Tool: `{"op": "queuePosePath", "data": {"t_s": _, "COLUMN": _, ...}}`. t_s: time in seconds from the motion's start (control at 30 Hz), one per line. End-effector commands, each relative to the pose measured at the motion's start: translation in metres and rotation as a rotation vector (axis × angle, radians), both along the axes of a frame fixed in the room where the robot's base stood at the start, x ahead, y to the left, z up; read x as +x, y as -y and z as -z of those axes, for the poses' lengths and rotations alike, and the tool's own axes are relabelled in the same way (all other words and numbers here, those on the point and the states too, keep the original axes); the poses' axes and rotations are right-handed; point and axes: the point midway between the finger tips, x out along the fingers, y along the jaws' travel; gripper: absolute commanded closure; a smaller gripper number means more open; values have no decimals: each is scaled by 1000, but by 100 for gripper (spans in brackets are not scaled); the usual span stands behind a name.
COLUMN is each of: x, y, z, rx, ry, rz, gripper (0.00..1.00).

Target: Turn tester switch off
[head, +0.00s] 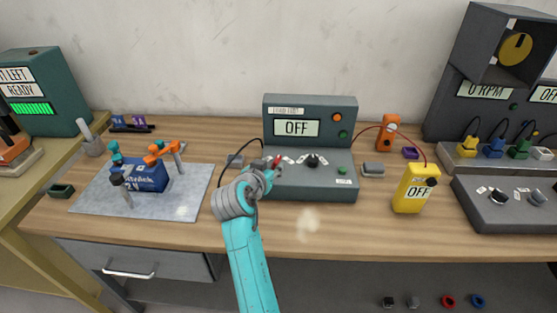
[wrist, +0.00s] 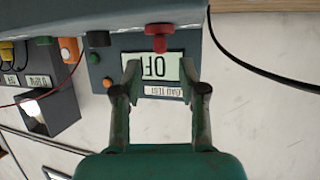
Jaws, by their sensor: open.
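The tester (head: 330,188) is a grey-green box in the middle of the bench, with a display (head: 297,128) reading OFF and a "LOAD TEST"-like label. A red switch (head: 277,161) is on the left of its sloped panel, partly hidden by my arm. In the wrist view, upside down, the red switch (wrist: 158,36) stands beyond my fingertips. A black knob (head: 312,160) is right of it. My gripper (wrist: 160,64) is open and empty, its fingers framing the OFF display; in that view they appear apart from the switch, though depth is hard to tell.
A yellow meter (head: 415,190) reading OFF stands at right, with a red cable to an orange block (head: 386,132). The bench front by the tester is clear.

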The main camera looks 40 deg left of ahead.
Motion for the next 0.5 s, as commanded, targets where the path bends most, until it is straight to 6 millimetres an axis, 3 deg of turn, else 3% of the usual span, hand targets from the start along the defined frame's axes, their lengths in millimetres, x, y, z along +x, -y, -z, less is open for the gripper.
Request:
{"op": "queuePosePath", "data": {"t_s": 0.2, "x": 34, "y": -9, "z": 15, "rx": -1, "ry": -2, "rz": 2, "gripper": 58}}
{"op": "queuePosePath", "data": {"t_s": 0.5, "x": 54, "y": -15, "z": 23, "rx": 0, "ry": -1, "rz": 1, "gripper": 58}}
